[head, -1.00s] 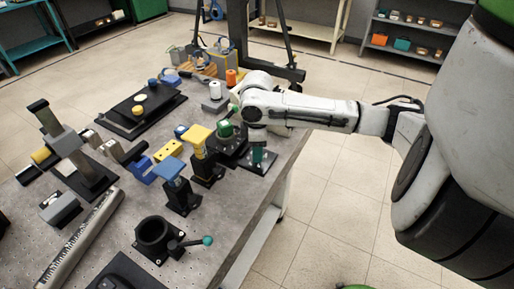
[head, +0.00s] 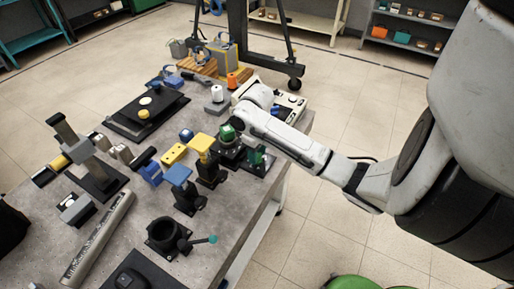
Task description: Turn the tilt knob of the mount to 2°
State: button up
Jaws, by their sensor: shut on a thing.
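A dark round mount (head: 231,152) stands near the right edge of the grey table. A green knob-like part (head: 227,132) sits on top of it. My white arm comes in from the right and ends at this part. My gripper (head: 236,120) is small and mostly hidden by my wrist; it appears shut on the green knob, but its fingertips are not clear. No tilt scale or angle mark can be read.
A black ring mount with a teal-tipped lever (head: 212,239) stands at the table's front. Blue-topped (head: 177,174) and yellow-topped (head: 202,143) posts stand close left of the dark mount. A green-topped block (head: 261,155) is close right.

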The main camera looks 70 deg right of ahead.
jog(key=shift+m+p, duration=0.8)
jog(key=shift+p, duration=0.75)
jog(key=o, duration=1.1)
jog(key=shift+c, duration=0.2)
notch_tip(320, 180, up, 11)
jog(key=p, duration=0.4)
jog(key=shift+s+f, duration=0.1)
